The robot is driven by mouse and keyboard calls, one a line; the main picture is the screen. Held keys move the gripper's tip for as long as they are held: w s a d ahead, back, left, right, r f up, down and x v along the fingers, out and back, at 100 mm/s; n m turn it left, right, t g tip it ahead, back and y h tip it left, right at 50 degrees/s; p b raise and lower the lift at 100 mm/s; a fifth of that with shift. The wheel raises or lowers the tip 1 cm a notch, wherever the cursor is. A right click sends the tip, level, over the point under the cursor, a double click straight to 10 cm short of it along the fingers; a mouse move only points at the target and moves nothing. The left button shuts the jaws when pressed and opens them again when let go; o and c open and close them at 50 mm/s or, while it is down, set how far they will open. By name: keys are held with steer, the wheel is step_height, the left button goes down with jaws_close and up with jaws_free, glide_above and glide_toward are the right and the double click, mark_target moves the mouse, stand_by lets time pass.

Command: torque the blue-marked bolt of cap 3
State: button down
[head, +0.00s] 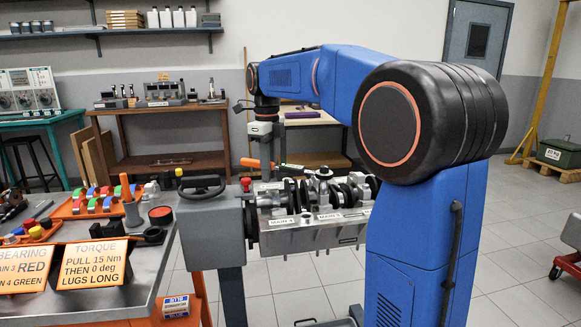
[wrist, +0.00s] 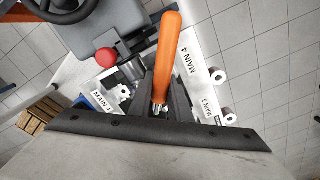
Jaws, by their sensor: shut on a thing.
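The engine block (head: 315,237) is on a stand, with crankshaft and caps on top and labels MAIN 4 (head: 282,221) and MAIN 3 (head: 329,216). My gripper (head: 264,150) is above its left part, shut on an orange-handled tool, likely the torque wrench (head: 250,163). The handle points left in the head view. In the wrist view the orange handle (wrist: 168,45) rises between the dark fingers (wrist: 162,98). The MAIN 3 label (wrist: 208,107) shows beside the fingers there. I cannot make out cap 3's blue-marked bolt, nor whether the tool touches a bolt.
A bench at left holds a tray of coloured caps (head: 95,205) and a sign (head: 93,265) reading TORQUE PULL 15 Nm THEN 0 deg. The stand's grey head with a handwheel (head: 203,187) and red knob (head: 246,182) is left of the block. Floor at right is mostly clear.

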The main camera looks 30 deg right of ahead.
steer(key=shift+s+a+n, duration=0.95)
steer(key=shift+a+n, duration=0.05)
stand_by(1.4)
steer(key=shift+r, duration=1.35)
stand_by(3.4)
